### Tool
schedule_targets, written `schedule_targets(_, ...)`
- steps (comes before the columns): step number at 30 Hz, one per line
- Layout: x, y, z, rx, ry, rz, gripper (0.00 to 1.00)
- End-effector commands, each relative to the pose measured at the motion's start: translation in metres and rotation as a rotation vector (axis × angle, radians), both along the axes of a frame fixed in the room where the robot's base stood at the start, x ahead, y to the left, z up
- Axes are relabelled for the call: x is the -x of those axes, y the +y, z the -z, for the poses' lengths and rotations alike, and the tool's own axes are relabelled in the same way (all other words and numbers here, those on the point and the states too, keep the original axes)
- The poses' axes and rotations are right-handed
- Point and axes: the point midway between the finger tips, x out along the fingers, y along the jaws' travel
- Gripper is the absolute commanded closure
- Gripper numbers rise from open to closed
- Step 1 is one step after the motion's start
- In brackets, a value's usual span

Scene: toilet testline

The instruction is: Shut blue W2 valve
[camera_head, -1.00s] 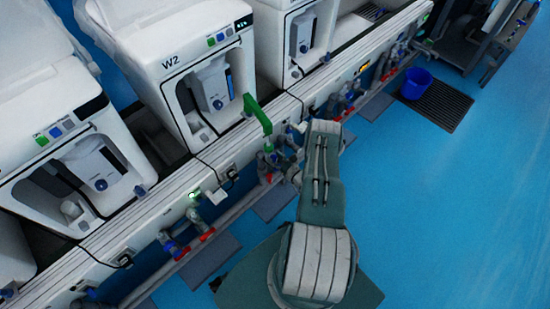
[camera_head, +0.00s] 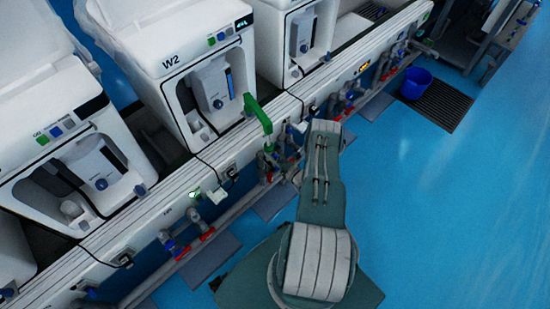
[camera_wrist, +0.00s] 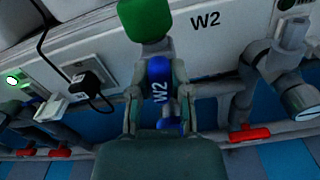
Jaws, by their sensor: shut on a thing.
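The blue W2 valve handle (camera_wrist: 158,88) shows in the wrist view, with white "W2" lettering along it. Its long side runs up and down in the picture. My gripper (camera_wrist: 158,105) has one finger on each side of the handle and is shut on it. A green part (camera_wrist: 147,18) stands just above the handle. In the head view, the W2 machine (camera_head: 172,68) has a green pipe (camera_head: 258,112) at its front. My arm reaches toward the pipes below it. The gripper and the blue handle cannot be clearly made out in that view.
Grey pipes with red handles (camera_wrist: 250,134) run along the wall below the white rail (camera_head: 130,225). A black plug (camera_wrist: 90,85) with a cable is on the rail at left. A blue bucket (camera_head: 416,83) stands on a floor grate. The blue floor at right is clear.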

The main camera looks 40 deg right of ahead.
Motion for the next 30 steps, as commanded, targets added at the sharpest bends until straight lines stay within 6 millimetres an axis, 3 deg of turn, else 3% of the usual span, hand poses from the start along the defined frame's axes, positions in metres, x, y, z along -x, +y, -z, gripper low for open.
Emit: schedule_targets(30, -0.0024, -0.0077, 0.0008, -0.949, 0.070, 0.006, 1.00)
